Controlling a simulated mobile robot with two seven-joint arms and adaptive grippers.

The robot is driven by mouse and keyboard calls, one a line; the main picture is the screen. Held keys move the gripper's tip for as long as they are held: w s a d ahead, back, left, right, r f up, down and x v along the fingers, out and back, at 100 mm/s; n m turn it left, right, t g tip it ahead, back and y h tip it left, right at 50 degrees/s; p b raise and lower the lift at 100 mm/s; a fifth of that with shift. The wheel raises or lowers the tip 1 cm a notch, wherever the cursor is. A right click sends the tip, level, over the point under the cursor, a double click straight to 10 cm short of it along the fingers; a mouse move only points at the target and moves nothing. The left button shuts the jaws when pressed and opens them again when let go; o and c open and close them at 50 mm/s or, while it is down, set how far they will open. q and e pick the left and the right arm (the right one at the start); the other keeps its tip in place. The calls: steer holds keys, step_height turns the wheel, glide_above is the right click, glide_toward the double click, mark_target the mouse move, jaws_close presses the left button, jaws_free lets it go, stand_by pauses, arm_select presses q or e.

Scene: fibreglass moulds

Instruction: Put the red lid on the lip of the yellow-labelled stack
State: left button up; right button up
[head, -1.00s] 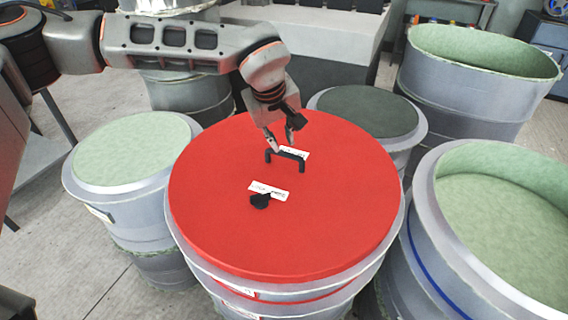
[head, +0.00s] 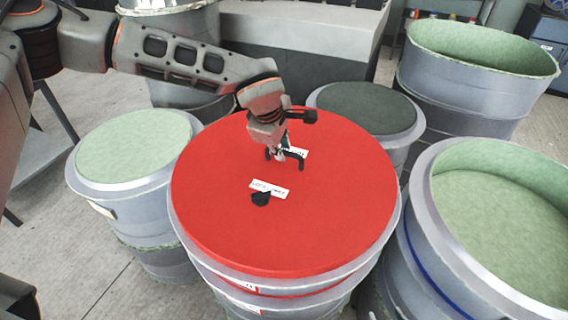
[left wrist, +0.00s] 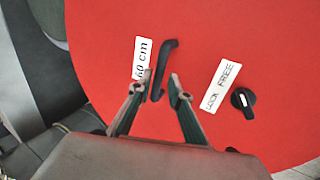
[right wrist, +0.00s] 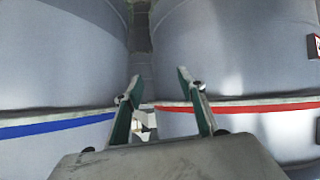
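The red lid (head: 335,215) lies flat on top of the front-centre mould stack (head: 300,307), whose side shows a red band. Its black bar handle (head: 300,163) stands near the middle, with a black knob (head: 260,199) and a "LOCK FREE" label in front. My left gripper (head: 281,152) is at the handle. In the left wrist view its open fingers (left wrist: 161,80) are on either side of the handle's near end (left wrist: 160,75). My right gripper (right wrist: 157,82) is open and empty, facing mould walls. It is outside the head view.
A pale-green-topped stack (head: 108,205) stands left. A dark-topped one (head: 406,150) stands behind right. A blue-banded open mould (head: 420,250) stands close at right, and a tall open mould (head: 480,100) behind it. Gaps between stacks are narrow. Bare floor shows front left.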

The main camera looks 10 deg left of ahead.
mark_target(284, 151)
arm_select(q)
steer(key=shift+x, duration=1.8)
steer(key=shift+r, duration=0.1)
jaws_close()
steer(key=shift+w+r, duration=0.15)
steer(key=shift+r, duration=0.1)
